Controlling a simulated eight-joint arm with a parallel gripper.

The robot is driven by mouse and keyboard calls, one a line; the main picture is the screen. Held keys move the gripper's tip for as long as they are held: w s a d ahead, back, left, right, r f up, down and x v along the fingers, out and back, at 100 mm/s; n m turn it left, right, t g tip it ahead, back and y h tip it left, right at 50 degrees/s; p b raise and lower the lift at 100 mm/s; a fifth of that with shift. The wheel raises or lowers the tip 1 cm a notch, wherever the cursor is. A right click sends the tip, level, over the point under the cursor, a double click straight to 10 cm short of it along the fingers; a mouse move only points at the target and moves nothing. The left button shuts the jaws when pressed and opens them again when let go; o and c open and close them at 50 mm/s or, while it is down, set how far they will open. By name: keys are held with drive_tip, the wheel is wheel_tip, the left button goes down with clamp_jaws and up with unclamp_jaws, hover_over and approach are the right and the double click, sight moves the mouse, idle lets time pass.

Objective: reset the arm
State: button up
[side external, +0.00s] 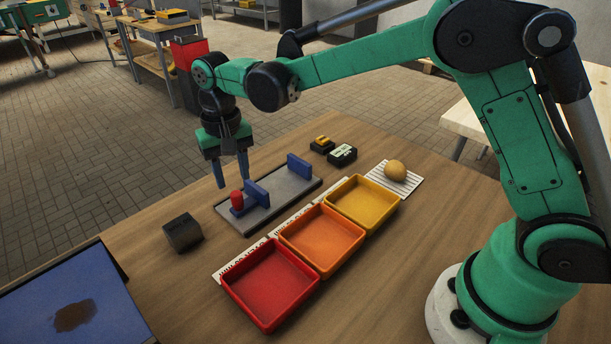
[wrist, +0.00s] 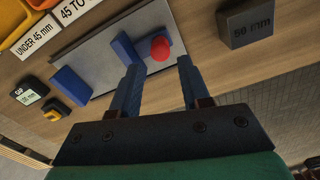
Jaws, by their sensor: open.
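My gripper (side external: 232,172) hangs fingers down above the far edge of the grey plate (side external: 292,189), clear of it. In the wrist view my gripper (wrist: 157,75) shows two blue fingers spread apart with nothing held between them. A red knob (wrist: 160,48) shows beyond the fingertips, beside a blue block. In the side view the red knob (side external: 237,198) stands at the plate's near left end. A potato (side external: 396,170) rests on the striped white pad (side external: 414,184) at the right, well away from my gripper.
Red (side external: 230,285), orange (side external: 288,240) and yellow (side external: 333,199) trays stand in a row on the wooden table. Small dark devices (side external: 342,155) lie behind. A blue panel (side external: 40,300) is at lower left.

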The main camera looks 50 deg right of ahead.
drive_tip(key=shift+r, duration=0.15)
drive_tip(key=s+d+r+n+t, duration=0.1)
drive_tip(key=s+d+r+t, duration=0.1)
drive_tip(key=s+d, duration=0.3)
drive_tip(key=s+d+r+n+t, duration=0.2)
drive_tip(key=s+d+r+t, duration=0.1)
drive_tip(key=s, duration=0.6)
drive_tip(key=shift+s+d+r+t, duration=0.2)
drive_tip(key=shift+d+r+t, duration=0.1)
drive_tip(key=shift+d+t, duration=0.7)
